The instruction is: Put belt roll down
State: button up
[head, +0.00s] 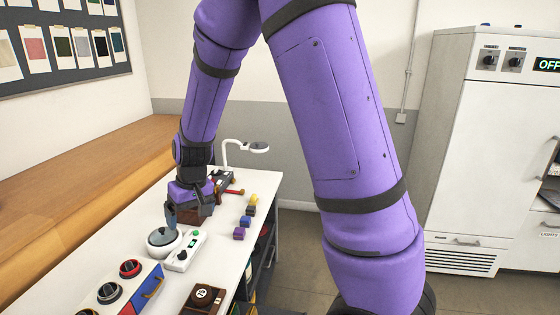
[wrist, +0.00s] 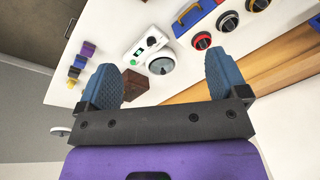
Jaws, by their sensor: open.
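My gripper (head: 190,212) is over the white table, its jaws apart. In the wrist view the two blue finger pads of my gripper (wrist: 162,72) stand wide apart with nothing clamped between them. A dark brown block (wrist: 133,85) shows between the fingers in that view, nearer the left finger and apart from the right one. I cannot tell whether it is the belt roll, or whether it touches the left finger. In the head view my gripper hides much of this spot.
The white table (head: 130,228) holds a round grey-topped device (head: 163,240), a white box with a green button (head: 186,251), a dial panel (head: 110,290) and several small coloured blocks (head: 246,221). A white lamp (head: 250,147) stands behind. A brown box (head: 203,297) is in front.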

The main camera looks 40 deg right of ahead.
jog(key=s+d+r+t, duration=0.1)
jog(key=s+d+r, duration=0.2)
jog(key=s+r, duration=0.7)
jog(key=s+d+r+t+h, duration=0.1)
jog(key=s+d+r+t, duration=0.1)
jog(key=s+r, duration=0.9)
jog(key=s+d, duration=0.1)
jog(key=s, duration=0.4)
jog(key=shift+s+r+t+h, duration=0.25)
jog(key=shift+r+t+h, duration=0.05)
jog(key=shift+d, duration=0.15)
